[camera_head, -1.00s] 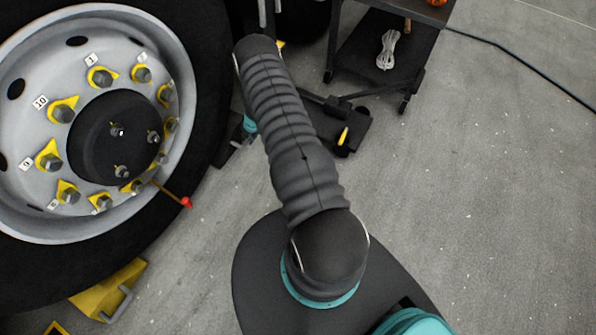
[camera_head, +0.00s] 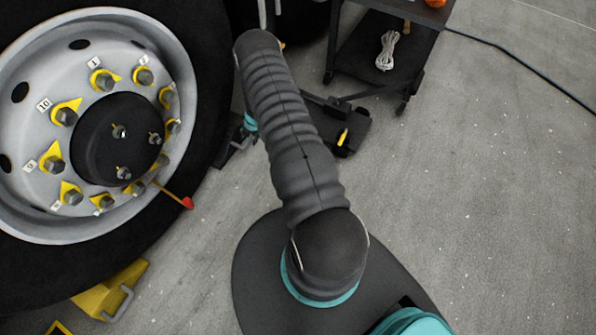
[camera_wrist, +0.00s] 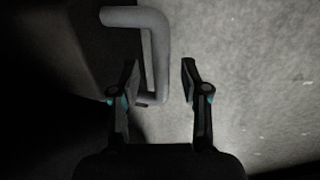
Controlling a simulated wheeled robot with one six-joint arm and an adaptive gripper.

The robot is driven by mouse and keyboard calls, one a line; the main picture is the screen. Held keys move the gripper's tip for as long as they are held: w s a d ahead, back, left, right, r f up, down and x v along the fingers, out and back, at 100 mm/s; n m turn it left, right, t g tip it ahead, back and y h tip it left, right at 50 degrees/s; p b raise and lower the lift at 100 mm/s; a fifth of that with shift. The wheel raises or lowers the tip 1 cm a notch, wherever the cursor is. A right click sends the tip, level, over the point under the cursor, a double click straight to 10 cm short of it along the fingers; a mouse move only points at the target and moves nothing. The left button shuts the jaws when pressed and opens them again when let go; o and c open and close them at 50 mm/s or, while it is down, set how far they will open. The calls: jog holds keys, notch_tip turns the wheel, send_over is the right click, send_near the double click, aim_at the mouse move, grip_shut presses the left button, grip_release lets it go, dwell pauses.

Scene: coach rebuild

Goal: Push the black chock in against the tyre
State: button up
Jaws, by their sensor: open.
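The tyre (camera_head: 215,75) of a large wheel fills the left of the head view. In the wrist view a grey bent handle (camera_wrist: 158,45) shows beside a dark body at the left. My gripper (camera_wrist: 160,75) is open, with the handle's lower end between its fingers, nearer the left one.
A yellow chock (camera_head: 112,287) with a grey handle stands by the tyre at lower left. A red-tipped rod (camera_head: 186,202) sticks out from the wheel. A dark cart (camera_head: 372,65) stands behind my arm. The floor (camera_head: 480,200) at right is clear, with a cable (camera_head: 525,65) at upper right.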

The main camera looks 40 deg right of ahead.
jog(key=shift+v, duration=2.5)
jog(key=shift+r, duration=0.1)
jog(key=v, duration=1.1)
jog(key=shift+r, duration=0.35)
jog(key=shift+s+d, duration=0.1)
